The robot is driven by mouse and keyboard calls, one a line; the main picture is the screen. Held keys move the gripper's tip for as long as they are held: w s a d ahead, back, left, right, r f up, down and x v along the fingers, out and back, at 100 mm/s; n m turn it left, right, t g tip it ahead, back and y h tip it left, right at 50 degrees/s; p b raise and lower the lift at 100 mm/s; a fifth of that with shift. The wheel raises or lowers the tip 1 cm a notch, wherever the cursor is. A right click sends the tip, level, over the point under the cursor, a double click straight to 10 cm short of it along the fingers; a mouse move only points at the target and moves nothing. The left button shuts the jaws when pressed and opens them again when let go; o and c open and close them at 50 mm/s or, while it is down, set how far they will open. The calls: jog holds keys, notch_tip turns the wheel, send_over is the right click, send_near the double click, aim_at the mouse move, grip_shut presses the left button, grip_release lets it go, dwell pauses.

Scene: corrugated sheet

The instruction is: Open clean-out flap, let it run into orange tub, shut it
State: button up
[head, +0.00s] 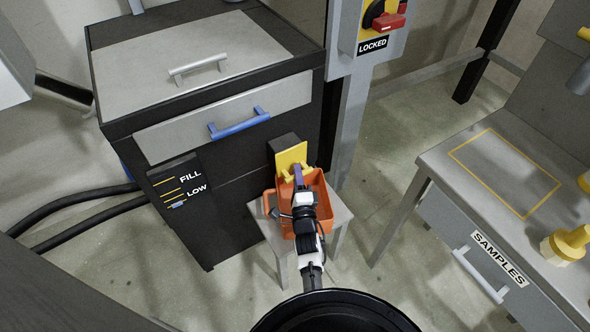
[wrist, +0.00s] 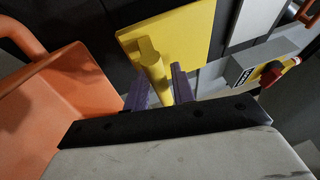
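The yellow clean-out flap (head: 290,157) is on a dark box at the lower front of the black cabinet. In the wrist view the flap (wrist: 190,45) fills the upper middle, with a yellow bar handle (wrist: 152,62) standing out from it. My gripper (head: 299,178) is at the flap; its purple fingers (wrist: 160,90) lie on both sides of the handle, close against it. The orange tub (head: 320,190) stands on a small grey stool under the flap, partly hidden by my arm; its wall (wrist: 70,95) shows left in the wrist view. No material is visible running out.
The stool (head: 342,212) stands against the cabinet. A grey post with a yellow switch box marked LOCKED and a red handle (head: 388,21) rises behind. A blue drawer handle (head: 238,124) is above the flap. The SAMPLES bench (head: 450,160) is right, with open floor between.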

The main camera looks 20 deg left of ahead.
dwell(0.3)
grip_shut()
jog(key=shift+r, duration=0.1)
